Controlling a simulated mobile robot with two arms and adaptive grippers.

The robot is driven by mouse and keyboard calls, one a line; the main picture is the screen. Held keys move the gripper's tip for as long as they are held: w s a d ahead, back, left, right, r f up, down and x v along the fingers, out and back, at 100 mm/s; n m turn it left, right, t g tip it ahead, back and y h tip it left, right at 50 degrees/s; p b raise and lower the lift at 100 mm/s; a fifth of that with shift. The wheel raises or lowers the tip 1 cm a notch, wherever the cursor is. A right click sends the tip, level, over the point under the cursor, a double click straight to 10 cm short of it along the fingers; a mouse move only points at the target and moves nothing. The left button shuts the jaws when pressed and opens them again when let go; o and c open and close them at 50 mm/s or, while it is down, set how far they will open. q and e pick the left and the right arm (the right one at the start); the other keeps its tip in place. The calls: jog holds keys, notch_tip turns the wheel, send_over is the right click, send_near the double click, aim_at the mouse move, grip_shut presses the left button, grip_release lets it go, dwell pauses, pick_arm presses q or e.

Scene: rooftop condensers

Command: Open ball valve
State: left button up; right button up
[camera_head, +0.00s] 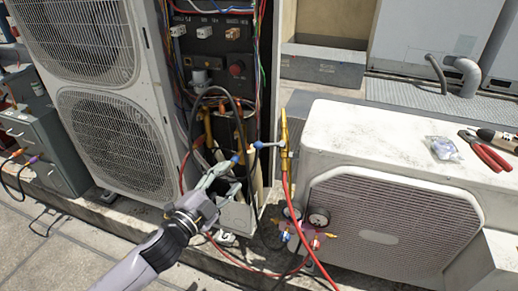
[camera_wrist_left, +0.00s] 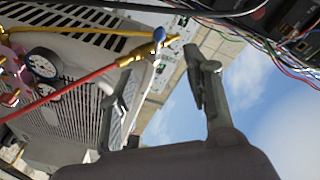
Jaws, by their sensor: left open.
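The ball valve (camera_head: 284,137) is a yellow brass fitting at the top of a red hose, upright in the head view. Its blue-grey lever (camera_head: 268,144) sticks out to the left. In the left wrist view the yellow valve body (camera_wrist_left: 138,50) lies at a slant, and the blue lever end (camera_wrist_left: 159,34) shows near the fingertips. My left gripper (camera_head: 225,170) is below and left of the lever in the head view. In the left wrist view its jaws (camera_wrist_left: 160,75) are apart with nothing gripped between them. My right gripper is not in view.
An open condenser cabinet (camera_head: 222,50) with wires and pipes stands behind my left gripper. A white condenser (camera_head: 400,120) stands to the right, with red pliers (camera_head: 487,152) on top. Gauges (camera_head: 318,218) and the red hose (camera_head: 290,190) hang between the units.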

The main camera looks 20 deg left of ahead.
aim_at(256, 148)
pick_arm(q)
jog(key=b+x, duration=0.1)
jog(key=x, duration=1.4)
jog(key=shift+w+a+f, duration=0.1)
jog(key=shift+w+f, duration=0.05)
jog(key=shift+w, duration=0.65)
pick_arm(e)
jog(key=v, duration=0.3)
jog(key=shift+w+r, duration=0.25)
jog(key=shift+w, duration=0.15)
pick_arm(q)
jog(key=shift+c, duration=0.2)
grip_shut()
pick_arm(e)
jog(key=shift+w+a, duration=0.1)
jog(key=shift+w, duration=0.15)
